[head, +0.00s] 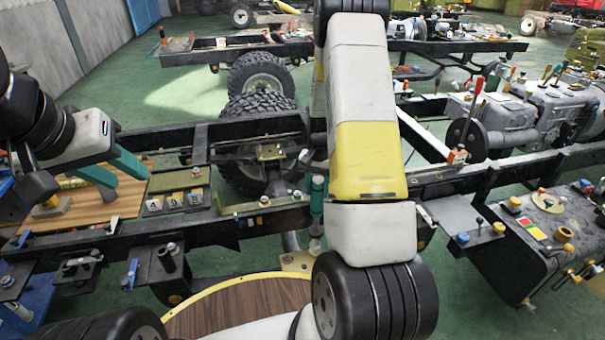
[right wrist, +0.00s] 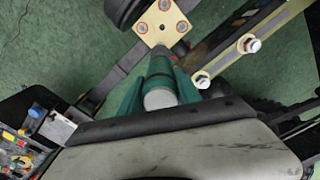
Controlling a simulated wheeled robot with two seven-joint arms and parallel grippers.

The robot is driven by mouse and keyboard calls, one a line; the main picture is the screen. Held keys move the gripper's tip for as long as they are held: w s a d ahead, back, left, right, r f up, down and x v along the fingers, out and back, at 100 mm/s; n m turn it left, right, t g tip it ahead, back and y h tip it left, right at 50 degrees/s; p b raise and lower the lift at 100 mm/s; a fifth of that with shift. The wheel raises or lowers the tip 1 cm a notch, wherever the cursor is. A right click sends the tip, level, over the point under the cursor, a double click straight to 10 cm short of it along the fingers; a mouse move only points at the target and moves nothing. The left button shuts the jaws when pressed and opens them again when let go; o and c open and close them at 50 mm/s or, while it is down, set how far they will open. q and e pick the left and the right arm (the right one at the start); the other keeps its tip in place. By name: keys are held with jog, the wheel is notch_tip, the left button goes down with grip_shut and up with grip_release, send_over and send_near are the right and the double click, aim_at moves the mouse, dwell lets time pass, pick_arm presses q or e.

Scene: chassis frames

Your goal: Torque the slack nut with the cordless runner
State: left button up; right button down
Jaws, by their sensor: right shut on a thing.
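My right gripper (right wrist: 161,92) is shut on a dark green cylinder, which looks like the cordless runner (right wrist: 160,68), with a pale grey end toward the camera. In the head view the runner (head: 317,205) stands nearly upright beside my right arm, which hides most of that gripper. Beyond the runner in the wrist view is a cream plate (right wrist: 150,27) with red-ringed bolt heads; the tool's far tip is not clear against it. Two pale nuts (right wrist: 249,43) sit on a rail at right. I cannot tell which nut is slack. My left gripper (head: 112,178) is open, its teal fingers apart.
A black chassis frame (head: 270,125) with a large tyre (head: 262,80) crosses the view. A wooden board (head: 120,205) lies at left, below the left gripper. A dark tank (head: 530,240) with coloured caps is at right. Green floor shows between the frames.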

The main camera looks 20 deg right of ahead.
aim_at(317, 179)
jog(key=shift+f, duration=1.1)
dwell(2.4)
jog(key=shift+r, duration=1.7)
jog(key=shift+r, duration=2.4)
